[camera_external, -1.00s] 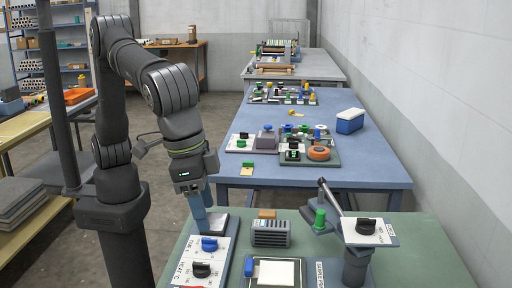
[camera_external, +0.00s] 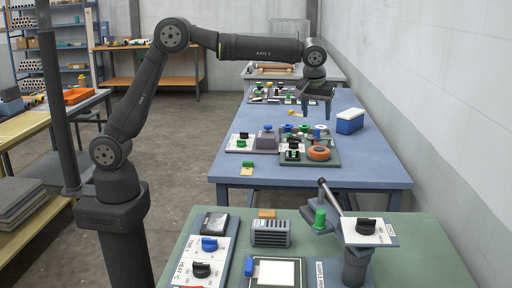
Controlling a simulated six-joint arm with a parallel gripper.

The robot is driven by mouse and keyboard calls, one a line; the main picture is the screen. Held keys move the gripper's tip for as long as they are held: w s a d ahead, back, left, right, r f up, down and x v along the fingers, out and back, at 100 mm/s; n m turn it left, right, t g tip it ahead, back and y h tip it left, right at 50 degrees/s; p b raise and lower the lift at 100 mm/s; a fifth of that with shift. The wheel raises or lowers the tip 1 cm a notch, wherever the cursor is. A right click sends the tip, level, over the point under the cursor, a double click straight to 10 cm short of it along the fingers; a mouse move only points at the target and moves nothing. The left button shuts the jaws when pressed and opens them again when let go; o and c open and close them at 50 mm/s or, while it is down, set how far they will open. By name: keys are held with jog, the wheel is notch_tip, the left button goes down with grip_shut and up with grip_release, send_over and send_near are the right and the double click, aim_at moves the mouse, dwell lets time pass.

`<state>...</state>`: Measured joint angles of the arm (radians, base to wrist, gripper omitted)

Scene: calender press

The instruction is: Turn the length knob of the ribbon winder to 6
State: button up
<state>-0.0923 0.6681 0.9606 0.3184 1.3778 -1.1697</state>
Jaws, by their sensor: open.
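My gripper (camera_external: 316,112) hangs over the blue table with its fingers pointing down and apart, open and empty. Below it is a dark green board (camera_external: 330,161) with an orange ring-shaped roll (camera_external: 319,153), which looks like the ribbon winder. Small black, green and blue knobs stand on this board near the roll. A black knob (camera_external: 293,144) is on its left part. The knobs' markings are too small to read, so I cannot tell which is the length knob or where it points. My gripper is apart from all of them.
A white panel (camera_external: 238,147) with knobs and a grey block with a blue top (camera_external: 267,137) stand left of the board. A blue-and-white box (camera_external: 350,121) stands behind right. The near green table (camera_external: 420,250) holds other panels and a lever post. The blue table's front right is clear.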

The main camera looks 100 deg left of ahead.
jog(key=s+a+n+g, duration=0.1)
jog(key=s+a+n, duration=0.15)
jog(key=a, duration=0.75)
jog(key=s+a+n, duration=0.2)
jog(key=s+a, duration=0.2)
jog(key=a, duration=0.6)
send_near(293, 145)
jog(key=shift+m+y, duration=0.25)
jog(key=shift+y, duration=0.15)
jog(key=x, duration=0.8)
jog(key=shift+w+a, duration=0.15)
jog(key=shift+w, duration=0.05)
jog(key=c, duration=1)
